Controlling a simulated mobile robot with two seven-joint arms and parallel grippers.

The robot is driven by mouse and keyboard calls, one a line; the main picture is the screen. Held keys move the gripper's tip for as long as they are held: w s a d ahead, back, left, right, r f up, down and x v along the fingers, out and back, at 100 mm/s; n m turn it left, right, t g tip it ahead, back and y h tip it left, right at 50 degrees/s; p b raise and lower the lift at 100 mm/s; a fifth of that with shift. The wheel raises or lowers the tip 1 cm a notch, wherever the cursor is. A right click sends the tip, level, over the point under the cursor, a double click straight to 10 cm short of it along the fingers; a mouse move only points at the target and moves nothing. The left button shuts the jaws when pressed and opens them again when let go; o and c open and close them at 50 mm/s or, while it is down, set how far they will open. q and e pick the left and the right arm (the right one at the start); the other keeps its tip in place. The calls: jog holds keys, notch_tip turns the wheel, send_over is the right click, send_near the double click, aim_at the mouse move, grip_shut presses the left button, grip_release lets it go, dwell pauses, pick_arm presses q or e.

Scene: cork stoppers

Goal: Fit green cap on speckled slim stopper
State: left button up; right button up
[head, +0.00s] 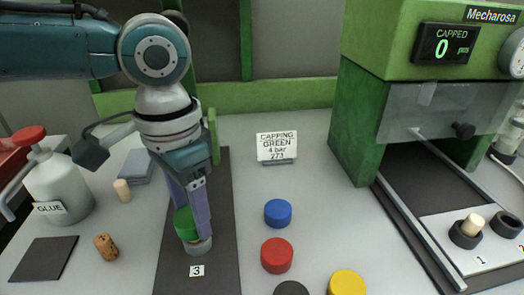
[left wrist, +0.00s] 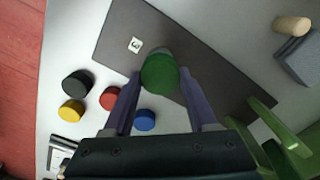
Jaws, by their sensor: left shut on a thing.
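The green cap (head: 186,222) is between the fingers of my left gripper (head: 195,215), low over the dark mat marked 3. It also shows between the fingers in the left wrist view (left wrist: 160,72). A pale grey round piece (head: 198,246) is directly under the cap; the cap hides its top, and I cannot tell whether they touch or whether a stopper stands in it. A brown cork with dark marks (head: 106,246) stands left of the mat. A slim pale stopper (head: 122,190) stands behind it. I cannot tell which is the speckled slim one. My right gripper is not in view.
Blue (head: 278,213), red (head: 277,255), yellow (head: 347,283) and black (head: 291,288) caps lie right of the mat (head: 222,180). A glue bottle (head: 57,185) stands left. The green press (head: 360,120) has a pale stopper (head: 472,224) in holder 1. A sign (head: 277,146) stands behind.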

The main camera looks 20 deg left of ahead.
pick_arm(q)
jog(key=shift+f, duration=0.4)
jog(key=o, duration=1.4)
notch_tip(320, 180, up, 10)
jog(key=shift+p, duration=0.65)
